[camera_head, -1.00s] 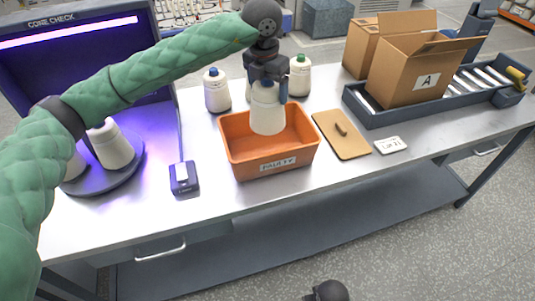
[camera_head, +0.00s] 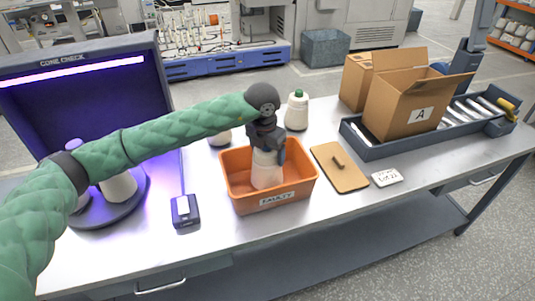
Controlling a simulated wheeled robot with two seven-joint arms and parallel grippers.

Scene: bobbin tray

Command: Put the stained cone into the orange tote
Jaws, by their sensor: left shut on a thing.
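A white cone (camera_head: 266,172) is held upright inside the orange tote (camera_head: 236,199), which is labelled FAULTY. My left gripper (camera_head: 266,148) points down over the tote and is shut on the top of this cone. The cone's lower part is within the tote walls; I cannot tell if it touches the floor of the tote. No stain shows on the side I see. My right gripper is not in view.
A cone with a green tip (camera_head: 297,110) stands behind the tote. White cones (camera_head: 118,187) stand on a round plate in the lit cone-check booth (camera_head: 85,95). A small dark box (camera_head: 186,211), a clipboard (camera_head: 340,177) and an open carton (camera_head: 405,105) flank the tote.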

